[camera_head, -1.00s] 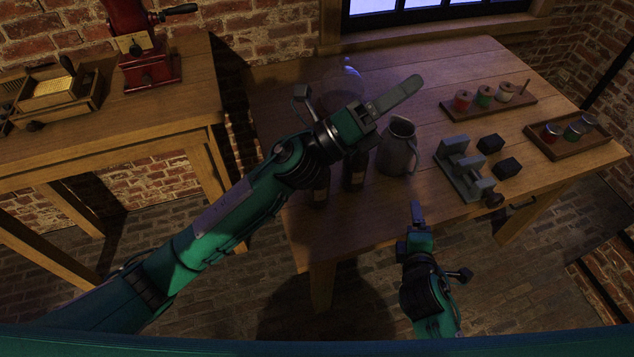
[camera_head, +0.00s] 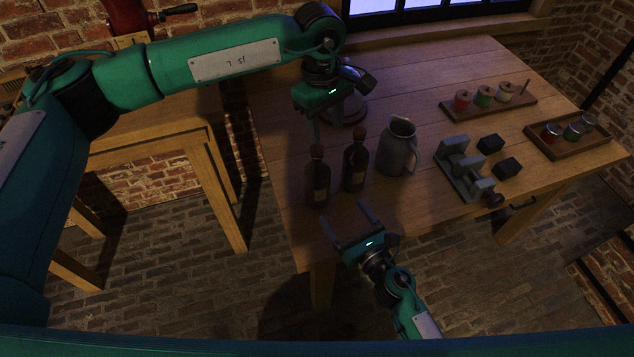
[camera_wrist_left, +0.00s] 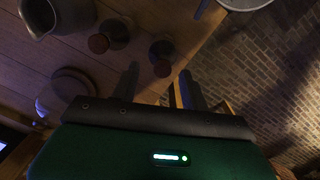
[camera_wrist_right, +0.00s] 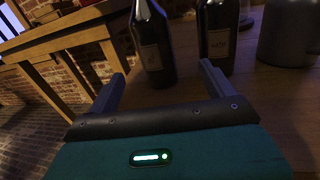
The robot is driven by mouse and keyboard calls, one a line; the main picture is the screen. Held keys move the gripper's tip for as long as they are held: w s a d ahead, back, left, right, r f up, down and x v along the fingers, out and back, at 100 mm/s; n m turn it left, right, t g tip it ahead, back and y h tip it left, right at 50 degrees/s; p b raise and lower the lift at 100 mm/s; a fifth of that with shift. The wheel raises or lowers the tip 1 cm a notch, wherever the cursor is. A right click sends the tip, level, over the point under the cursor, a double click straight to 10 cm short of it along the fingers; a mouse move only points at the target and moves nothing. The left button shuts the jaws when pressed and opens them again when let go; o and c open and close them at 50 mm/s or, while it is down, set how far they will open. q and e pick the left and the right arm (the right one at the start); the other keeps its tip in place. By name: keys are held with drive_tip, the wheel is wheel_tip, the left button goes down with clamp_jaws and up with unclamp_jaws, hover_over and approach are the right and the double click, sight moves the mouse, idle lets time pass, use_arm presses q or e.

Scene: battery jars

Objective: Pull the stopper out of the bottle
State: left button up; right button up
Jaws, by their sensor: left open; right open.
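Two dark bottles with brown stoppers stand upright on the table: the left bottle (camera_head: 317,185) with its stopper (camera_head: 317,152) in place, and the right bottle (camera_head: 354,168). My left gripper (camera_head: 325,130) is open, pointing down just above and behind the left bottle. In the left wrist view, that bottle's stopper (camera_wrist_left: 162,68) appears between and beyond the fingers, apart from them. My right gripper (camera_head: 345,222) is open and empty in front of the left bottle, near the table's front edge. In the right wrist view, the left bottle (camera_wrist_right: 152,48) stands ahead, between the finger directions, untouched.
A grey pitcher (camera_head: 398,150) stands right of the bottles. A round wooden base (camera_head: 352,108) is behind my left gripper. A grey metal fixture (camera_head: 463,170), two dark blocks and two trays (camera_head: 488,106) with jars and spools lie farther right.

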sight(314, 179)
use_arm(q)
drive_tip(key=shift+w+a+r+y, duration=0.25)
drive_tip(key=shift+w+a, duration=0.1)
drive_tip(key=shift+a, duration=0.15)
drive_tip(key=shift+w+a+r+y, duration=0.15)
drive_tip(key=shift+w+a+y, duration=0.15)
drive_tip(key=shift+a, duration=0.15)
use_arm(e)
drive_tip(key=shift+a+f+n, duration=0.2)
drive_tip(key=shift+a+n, duration=0.15)
drive_tip(key=shift+n, duration=0.15)
drive_tip(key=x, duration=1.3)
drive_tip(key=shift+w+a, duration=0.15)
drive_tip(key=shift+a, duration=0.2)
